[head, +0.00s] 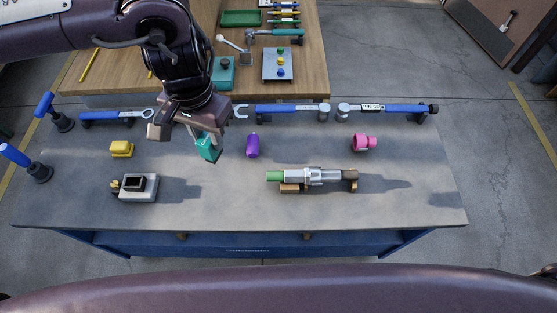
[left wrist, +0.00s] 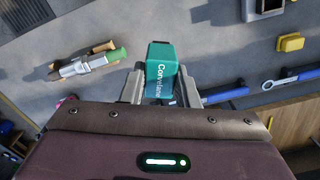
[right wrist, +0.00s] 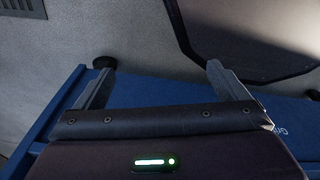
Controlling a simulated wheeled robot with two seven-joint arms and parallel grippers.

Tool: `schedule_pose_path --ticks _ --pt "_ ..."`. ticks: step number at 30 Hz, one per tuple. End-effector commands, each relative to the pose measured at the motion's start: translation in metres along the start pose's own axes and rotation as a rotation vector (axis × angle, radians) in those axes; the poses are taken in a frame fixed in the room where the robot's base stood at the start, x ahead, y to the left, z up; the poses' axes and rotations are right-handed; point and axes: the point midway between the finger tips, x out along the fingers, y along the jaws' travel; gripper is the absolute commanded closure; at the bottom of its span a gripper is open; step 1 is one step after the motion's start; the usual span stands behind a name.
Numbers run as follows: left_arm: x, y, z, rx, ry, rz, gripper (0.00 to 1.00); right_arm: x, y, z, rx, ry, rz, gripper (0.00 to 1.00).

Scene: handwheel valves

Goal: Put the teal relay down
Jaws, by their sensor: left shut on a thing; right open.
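The teal relay (head: 208,148) is a small block held in my left gripper (head: 204,136), above the grey bench. In the left wrist view the relay (left wrist: 161,70), with white lettering, sits between the two fingers of my left gripper (left wrist: 160,88), which are shut on it. Its height above the bench is hard to tell. My right gripper (right wrist: 155,82) shows only in the right wrist view, with its fingers wide apart and nothing between them.
On the grey bench (head: 230,210) are a purple cylinder (head: 253,145), a yellow block (head: 121,149), a grey socket base (head: 137,187), a green-tipped valve assembly (head: 312,176) and a pink fitting (head: 364,142). The bench's front middle is clear.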

Motion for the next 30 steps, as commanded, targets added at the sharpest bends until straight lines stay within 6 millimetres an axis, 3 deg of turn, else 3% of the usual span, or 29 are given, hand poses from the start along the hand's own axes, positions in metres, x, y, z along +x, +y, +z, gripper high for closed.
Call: schedule_pose_path --ticks 5,8,14,21,25,30 --pt "0.000 0.002 0.001 0.010 -0.001 0.000 0.96 -0.001 -0.004 0.002 0.001 -0.003 -0.005 0.07" --pt "0.011 0.002 0.002 0.010 -0.005 0.002 0.96 -0.001 -0.013 0.006 0.002 -0.008 -0.017 0.07" --pt "0.061 0.003 0.003 0.007 -0.010 0.004 0.96 0.001 -0.028 0.012 0.001 -0.016 -0.035 0.07" --pt "0.126 0.003 0.003 0.006 -0.008 0.004 0.96 0.010 -0.018 0.008 0.001 -0.010 -0.022 0.07" --pt "0.150 0.002 0.003 0.008 -0.005 0.002 0.96 0.015 -0.012 0.006 0.003 -0.006 -0.014 0.07" --pt "0.162 0.002 0.001 0.009 -0.001 0.001 0.96 0.017 -0.010 0.006 0.004 -0.006 -0.011 0.07"
